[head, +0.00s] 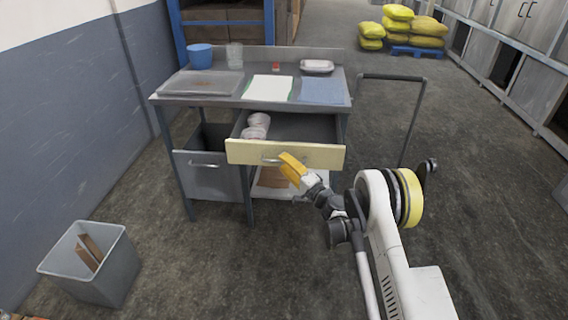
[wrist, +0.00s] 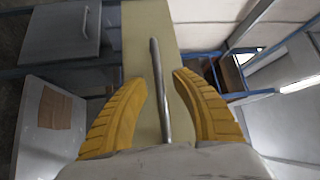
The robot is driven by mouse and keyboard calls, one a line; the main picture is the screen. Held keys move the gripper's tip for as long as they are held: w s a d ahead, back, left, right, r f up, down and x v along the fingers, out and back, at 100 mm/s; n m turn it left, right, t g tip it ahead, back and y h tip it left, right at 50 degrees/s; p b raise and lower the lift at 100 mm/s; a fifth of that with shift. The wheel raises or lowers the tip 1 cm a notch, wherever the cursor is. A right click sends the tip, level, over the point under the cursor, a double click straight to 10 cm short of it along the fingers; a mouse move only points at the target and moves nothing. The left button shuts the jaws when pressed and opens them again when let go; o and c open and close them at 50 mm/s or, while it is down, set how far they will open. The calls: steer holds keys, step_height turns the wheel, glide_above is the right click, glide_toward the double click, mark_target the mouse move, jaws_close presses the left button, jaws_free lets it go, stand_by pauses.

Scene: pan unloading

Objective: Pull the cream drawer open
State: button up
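The cream drawer (head: 310,156) is part of the grey metal bench and stands well out from it, its inside showing. Its metal bar handle (head: 271,160) is on the front, partly behind my gripper (head: 291,167) in the head view. In the wrist view the drawer front (wrist: 146,22) runs up the picture, with the handle (wrist: 160,80) upright in the middle. The yellow fingers of my gripper (wrist: 160,79) are apart, one on each side of the handle, with gaps showing between them and the bar.
Stacked pale dishes (head: 256,127) lie at the drawer's left. A grey drawer (head: 209,180) sits lower left. The benchtop bears a blue container (head: 200,56), a clear cup (head: 234,54) and a covered tray (head: 317,66). A grey bin (head: 88,265) stands at front left. Floor before the bench is clear.

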steer(key=v, duration=0.7)
steer(key=shift+s, duration=0.2)
steer(key=shift+d, duration=0.15)
step_height(320, 180, up, 10)
steer(key=n+g+h, duration=0.1)
steer(key=n+g, duration=0.1)
steer(key=n, duration=0.1)
steer(key=s+d+r+n+g+h, duration=0.2)
steer(key=s+d+r+h, duration=0.15)
steer(key=s+r, duration=0.6)
steer(key=s+d+n+g+h, duration=0.1)
steer(key=s+d+h, duration=0.3)
steer(key=s+d, duration=0.4)
steer(key=s+d+n+g+h, duration=0.1)
steer(key=s+d+h, duration=0.4)
steer(key=s, duration=1.8)
steer(key=d+f+g, duration=0.1)
steer(key=d, duration=0.2)
steer(key=shift+s+n, duration=0.25)
steer(key=shift+n, duration=0.05)
steer(key=shift+w, duration=0.15)
